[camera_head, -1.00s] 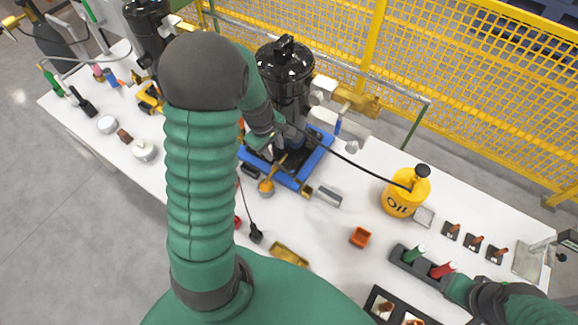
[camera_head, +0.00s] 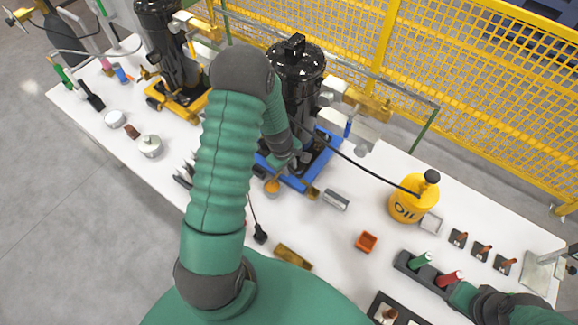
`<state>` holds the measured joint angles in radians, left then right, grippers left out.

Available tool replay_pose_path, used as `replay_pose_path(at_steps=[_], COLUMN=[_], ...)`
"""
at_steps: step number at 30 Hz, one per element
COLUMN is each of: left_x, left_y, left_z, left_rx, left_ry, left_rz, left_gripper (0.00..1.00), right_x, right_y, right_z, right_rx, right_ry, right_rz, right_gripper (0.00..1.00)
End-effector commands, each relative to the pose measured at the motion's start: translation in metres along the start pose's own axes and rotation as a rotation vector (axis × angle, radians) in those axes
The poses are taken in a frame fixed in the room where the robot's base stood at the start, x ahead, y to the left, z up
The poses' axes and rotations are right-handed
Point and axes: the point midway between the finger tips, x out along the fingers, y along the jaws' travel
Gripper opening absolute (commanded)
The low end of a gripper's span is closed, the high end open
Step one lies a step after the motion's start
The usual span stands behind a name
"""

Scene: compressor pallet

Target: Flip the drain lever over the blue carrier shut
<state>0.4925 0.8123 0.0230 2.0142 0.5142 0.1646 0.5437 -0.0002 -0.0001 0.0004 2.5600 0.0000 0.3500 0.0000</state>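The blue carrier (camera_head: 323,150) stands on the white table under a black compressor (camera_head: 300,78). My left arm crosses the middle of the view, and my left gripper (camera_head: 291,161) is down at the front left of the carrier. Its fingers are dark and small against the black compressor, so I cannot tell their opening. The drain lever is not clear now; my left gripper and forearm cover that area.
A yellow oil can (camera_head: 406,208) with a black hose stands right of the carrier. A yellow carrier (camera_head: 172,103) with another compressor is at the left. Yellow mesh fencing (camera_head: 480,80) closes the back.

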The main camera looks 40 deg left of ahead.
Motion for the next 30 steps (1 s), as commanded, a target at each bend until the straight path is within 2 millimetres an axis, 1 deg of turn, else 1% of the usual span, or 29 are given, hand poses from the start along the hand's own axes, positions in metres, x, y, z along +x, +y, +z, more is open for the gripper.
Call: replay_pose_path(at_steps=[1, 4, 5, 13, 17, 19, 26, 27, 30], left_x=[-0.001, -0.001, -0.001, -0.001, -0.002, 0.000, 0.002, 0.002, 0.002], left_y=[0.000, 0.000, 0.000, 0.001, 0.007, 0.008, 0.008, 0.008, 0.008], left_z=[0.001, 0.001, 0.002, 0.002, 0.002, 0.002, 0.001, 0.001, 0.001], left_rx=[0.001, 0.001, 0.001, -0.003, -0.119, -0.164, -0.172, -0.172, -0.171], left_ry=[0.001, 0.001, 0.001, -0.004, 0.021, 0.030, 0.032, 0.032, 0.032], left_rz=[0.000, 0.001, 0.001, 0.000, -0.002, -0.002, 0.000, 0.001, 0.000], left_gripper=[0.14, 0.01, 0.00, 0.00, 0.00, 0.00, 0.00, 0.17, 0.30], right_x=[0.000, 0.000, 0.000, -0.001, -0.011, -0.012, -0.010, -0.010, -0.010], right_y=[0.000, 0.000, 0.000, 0.000, 0.000, 0.000, 0.000, 0.000, 0.000], right_z=[0.000, 0.000, 0.000, 0.000, -0.003, -0.003, -0.002, -0.002, -0.002], right_rx=[0.000, 0.001, 0.001, 0.001, 0.001, 0.001, 0.001, 0.001, 0.001], right_ry=[0.000, 0.000, 0.000, 0.000, 0.000, 0.000, 0.000, 0.000, 0.000], right_rz=[0.000, 0.000, 0.000, 0.000, 0.000, 0.000, 0.000, 0.000, 0.000], right_gripper=[0.00, 0.00, 0.00, 0.00, 0.00, 0.00, 0.00, 0.00, 0.00])
